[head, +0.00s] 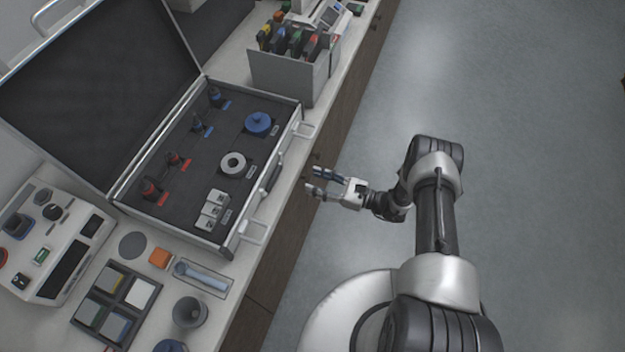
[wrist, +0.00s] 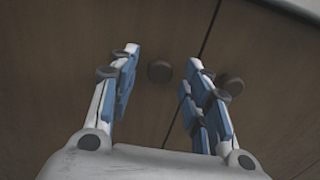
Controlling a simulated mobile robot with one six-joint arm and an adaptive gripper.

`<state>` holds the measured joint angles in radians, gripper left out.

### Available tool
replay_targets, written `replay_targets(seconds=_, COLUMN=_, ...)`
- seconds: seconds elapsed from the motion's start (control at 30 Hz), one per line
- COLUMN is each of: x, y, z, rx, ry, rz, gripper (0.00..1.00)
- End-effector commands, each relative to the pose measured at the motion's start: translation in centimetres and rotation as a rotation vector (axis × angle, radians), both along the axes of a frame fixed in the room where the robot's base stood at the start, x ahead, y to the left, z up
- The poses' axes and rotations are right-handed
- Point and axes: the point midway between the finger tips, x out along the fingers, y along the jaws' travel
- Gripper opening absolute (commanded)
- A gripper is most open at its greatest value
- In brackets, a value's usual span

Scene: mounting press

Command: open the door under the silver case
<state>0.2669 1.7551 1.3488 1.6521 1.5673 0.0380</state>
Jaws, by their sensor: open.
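The silver case (head: 232,246) lies open on the counter, its lid raised at the left. Below it the brown wooden cabinet front (head: 283,243) shows in the head view. My gripper (head: 316,181) is open and empty beside this front, pointing left toward it. In the wrist view two dark round knobs sit on either side of a dark seam between two doors. The left knob (wrist: 160,71) shows between the fingers of my gripper (wrist: 160,70), toward their tips. The right knob (wrist: 231,85) is just outside the right finger, partly behind it. I cannot tell any contact. Both doors look shut.
The case holds bottles, a white ring and a blue knobbed part. A control box (head: 52,245) and a sample tray (head: 115,300) are at the left front. The grey floor (head: 540,150) at the right is clear.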

Motion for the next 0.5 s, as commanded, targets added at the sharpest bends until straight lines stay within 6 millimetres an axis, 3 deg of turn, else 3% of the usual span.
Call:
replay_targets(seconds=0.2, x=0.6, y=1.6, z=0.0, rx=0.000, ry=-0.001, rz=0.001, gripper=0.44)
replay_targets(seconds=0.5, x=0.7, y=1.8, z=0.0, rx=0.000, ry=-0.001, rz=0.000, gripper=0.43)
